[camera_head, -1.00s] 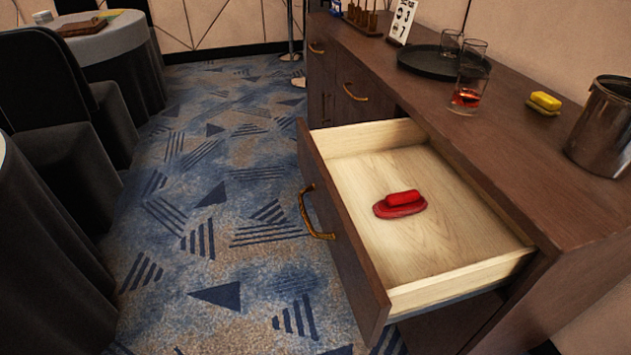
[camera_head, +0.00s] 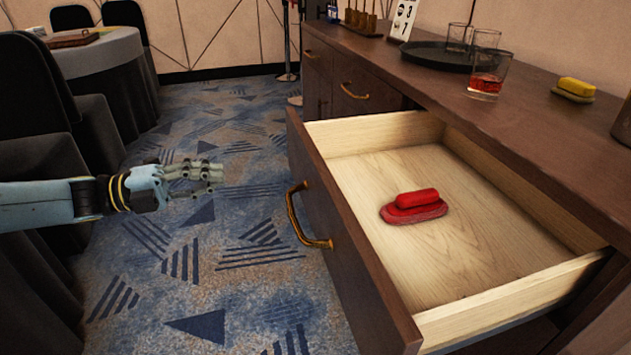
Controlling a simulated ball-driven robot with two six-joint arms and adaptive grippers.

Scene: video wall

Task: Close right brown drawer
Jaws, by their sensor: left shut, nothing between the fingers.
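The right brown drawer (camera_head: 339,237) stands pulled out of the sideboard. Its front is dark brown with a brass handle (camera_head: 302,215), and its inside is pale wood. A red object on a red base (camera_head: 415,206) lies on the drawer floor. My left gripper (camera_head: 217,176) comes in from the left above the carpet. It is shut and empty, to the left of the handle and apart from it. My right gripper is not in view.
The sideboard top (camera_head: 535,113) holds a dark tray (camera_head: 437,56), a glass with red drink (camera_head: 488,75) and a yellow block (camera_head: 576,87). Dark chairs and a round table (camera_head: 95,55) stand at left. Patterned carpet (camera_head: 225,230) lies clear before the drawer.

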